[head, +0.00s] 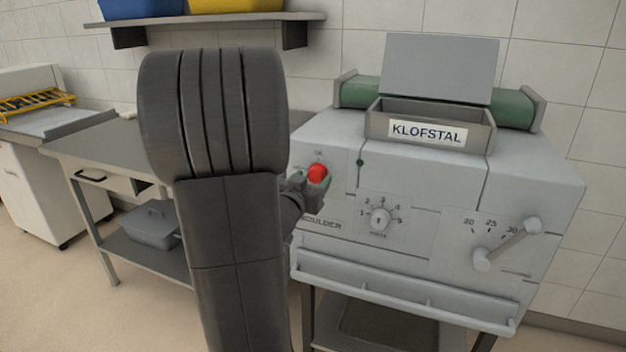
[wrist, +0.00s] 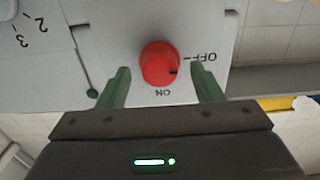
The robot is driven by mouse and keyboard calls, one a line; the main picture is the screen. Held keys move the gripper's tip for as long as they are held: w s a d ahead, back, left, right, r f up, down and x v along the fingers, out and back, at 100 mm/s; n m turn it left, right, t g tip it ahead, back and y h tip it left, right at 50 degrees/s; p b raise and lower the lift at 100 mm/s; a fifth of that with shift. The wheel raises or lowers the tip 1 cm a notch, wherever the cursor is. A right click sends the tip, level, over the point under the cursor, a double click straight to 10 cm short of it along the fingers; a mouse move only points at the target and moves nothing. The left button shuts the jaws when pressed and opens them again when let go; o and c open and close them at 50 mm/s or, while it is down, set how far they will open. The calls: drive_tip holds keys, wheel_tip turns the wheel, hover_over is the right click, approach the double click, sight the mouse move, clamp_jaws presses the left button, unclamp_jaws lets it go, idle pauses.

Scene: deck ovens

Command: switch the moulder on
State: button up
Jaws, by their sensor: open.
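The moulder (head: 410,255) is a grey machine labelled "KLOFSTAL" on the right of the head view. Its red rotary knob (head: 317,173) is on the upper left of the front. In the wrist view the knob (wrist: 158,64) sits on a light plate marked "OFF" and "ON". In the head view my arm hides most of my gripper (head: 314,192).
The moulder also has a small numbered dial (head: 380,219), a lever (head: 507,244) with a 20–30 scale and a dark green indicator (head: 361,162). A steel table (head: 95,145) stands left, with a grey lidded bin (head: 152,228) below. A shelf (head: 210,20) hangs above.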

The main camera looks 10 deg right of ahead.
drive_tip(key=shift+w+d, duration=0.45)
drive_tip(key=shift+w, duration=0.15)
drive_tip(key=c, duration=1)
